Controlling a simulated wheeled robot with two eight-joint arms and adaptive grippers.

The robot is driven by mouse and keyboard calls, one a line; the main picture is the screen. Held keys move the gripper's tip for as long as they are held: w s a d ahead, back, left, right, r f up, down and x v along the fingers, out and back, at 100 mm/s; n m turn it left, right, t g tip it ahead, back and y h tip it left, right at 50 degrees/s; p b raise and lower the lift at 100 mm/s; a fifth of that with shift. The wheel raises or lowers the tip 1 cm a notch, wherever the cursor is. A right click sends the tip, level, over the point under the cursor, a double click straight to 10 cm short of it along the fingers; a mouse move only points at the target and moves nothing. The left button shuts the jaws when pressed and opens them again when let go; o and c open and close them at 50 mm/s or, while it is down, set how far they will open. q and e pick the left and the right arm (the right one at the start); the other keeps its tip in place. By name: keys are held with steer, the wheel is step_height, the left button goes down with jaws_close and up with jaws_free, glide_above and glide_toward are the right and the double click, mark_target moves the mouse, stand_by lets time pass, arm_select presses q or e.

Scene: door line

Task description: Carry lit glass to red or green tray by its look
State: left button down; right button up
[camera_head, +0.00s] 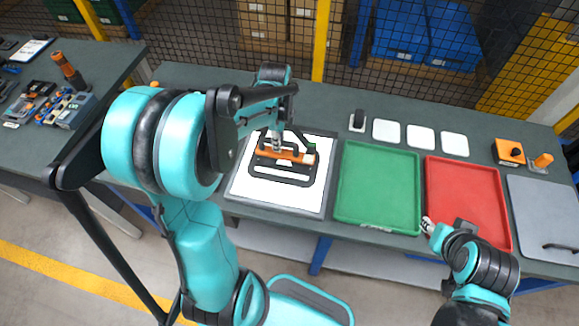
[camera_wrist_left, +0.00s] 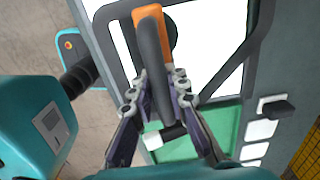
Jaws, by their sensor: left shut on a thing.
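A bright white lit panel (camera_head: 240,190) in a grey frame lies on the bench, left of the green tray. A tool with an orange bar (camera_head: 299,157) and dark parts is over it. My left gripper (camera_head: 277,142) is shut on the tool's dark handle; the wrist view shows the handle (camera_wrist_left: 153,60) between the fingers (camera_wrist_left: 156,92). A glass pane cannot be told apart from the white panel. The green tray (camera_head: 380,187) and red tray (camera_head: 468,195) look empty. My right gripper (camera_head: 429,226) is at the red tray's front left; its fingers are too small to judge.
Several white squares (camera_head: 420,136) and a small black-topped block (camera_head: 358,120) lie behind the trays. An orange box (camera_head: 508,151) and a grey panel with a handle (camera_head: 545,215) are at the right. A mesh fence (camera_head: 340,70) stands behind the bench.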

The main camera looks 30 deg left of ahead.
arm_select(q)
steer(key=shift+d, duration=0.15)
steer(key=w+d, duration=0.3)
steer(key=d, duration=1)
steer(key=shift+w+d+b, duration=0.2)
steer(key=shift+b, duration=0.1)
steer(key=shift+d, duration=0.1)
steer(key=w+d, duration=0.3)
steer(key=d, duration=1)
steer(key=shift+w+d, duration=0.2)
steer(key=shift+w, duration=0.05)
steer(key=w+d, duration=0.3)
steer(key=d, duration=1)
steer(key=shift+w+d, duration=0.2)
steer(key=shift+d, duration=0.1)
